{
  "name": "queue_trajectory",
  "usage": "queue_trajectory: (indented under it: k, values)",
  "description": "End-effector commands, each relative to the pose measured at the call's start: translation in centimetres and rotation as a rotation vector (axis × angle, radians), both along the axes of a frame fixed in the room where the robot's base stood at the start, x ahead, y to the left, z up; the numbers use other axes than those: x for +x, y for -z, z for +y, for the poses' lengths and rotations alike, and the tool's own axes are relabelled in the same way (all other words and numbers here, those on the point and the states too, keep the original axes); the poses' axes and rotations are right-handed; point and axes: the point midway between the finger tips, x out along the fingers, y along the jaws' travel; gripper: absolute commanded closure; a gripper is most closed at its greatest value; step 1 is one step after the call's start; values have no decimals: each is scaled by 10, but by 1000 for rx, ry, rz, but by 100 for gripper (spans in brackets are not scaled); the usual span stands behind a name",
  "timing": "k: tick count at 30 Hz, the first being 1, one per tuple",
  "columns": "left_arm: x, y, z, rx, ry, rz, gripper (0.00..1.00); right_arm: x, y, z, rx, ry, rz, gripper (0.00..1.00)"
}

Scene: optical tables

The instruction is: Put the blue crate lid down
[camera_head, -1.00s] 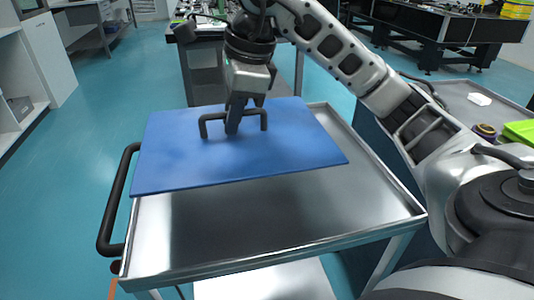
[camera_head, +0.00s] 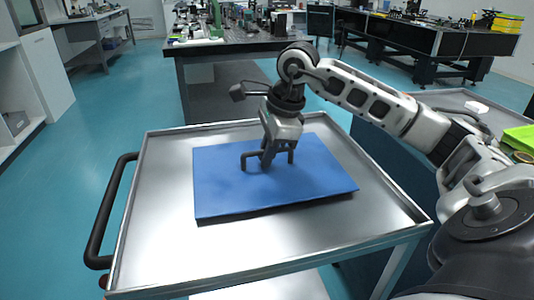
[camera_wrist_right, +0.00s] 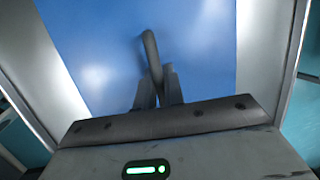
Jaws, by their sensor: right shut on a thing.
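The blue crate lid (camera_head: 290,188) is a flat blue panel with a dark bar handle (camera_head: 249,157) on top. It lies level on or just above the metal tray top of a cart (camera_head: 155,230), with a thin dark shadow along its front edge. My right gripper (camera_head: 268,162) is above the lid's middle, shut on the handle. The right wrist view shows the gripper's fingers (camera_wrist_right: 158,88) around the handle, with the blue lid (camera_wrist_right: 90,45) beneath. My left gripper is not in view.
The cart has a raised rim and a dark push handle (camera_head: 105,215) at its left. Bare tray shows left of and in front of the lid. A cluttered optical table (camera_head: 235,45) stands behind. A green bin (camera_head: 520,137) is on a surface at the right.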

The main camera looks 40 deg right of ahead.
Motion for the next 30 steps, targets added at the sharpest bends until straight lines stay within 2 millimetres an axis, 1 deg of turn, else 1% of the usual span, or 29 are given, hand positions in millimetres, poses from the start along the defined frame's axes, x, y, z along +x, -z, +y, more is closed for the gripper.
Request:
queue_trajectory:
  k: [5, 9, 10, 12, 20, 23, 26, 29, 30]
  values:
    - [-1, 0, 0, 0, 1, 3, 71, 0, -1, 0, 0, 0, -2, 100]
    - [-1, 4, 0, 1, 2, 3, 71, 0, 3, 0, 0, 0, -1, 100]
    - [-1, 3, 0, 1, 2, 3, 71, 0, 3, 0, 0, 0, -1, 84]
    - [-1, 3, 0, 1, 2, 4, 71, 0, 2, 0, 0, 0, 0, 68]
    - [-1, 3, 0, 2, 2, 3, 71, 0, 2, 0, 0, 0, 1, 68]
    - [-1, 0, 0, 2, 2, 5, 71, 0, -4, 0, 1, 0, 0, 68]
    - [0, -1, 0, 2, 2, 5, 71, -3, -17, -2, -1, 1, -4, 68]
    - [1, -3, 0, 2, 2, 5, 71, -7, -36, -5, -1, 0, -5, 68]
    - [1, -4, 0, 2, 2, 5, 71, -9, -46, -6, -1, 1, -6, 68]
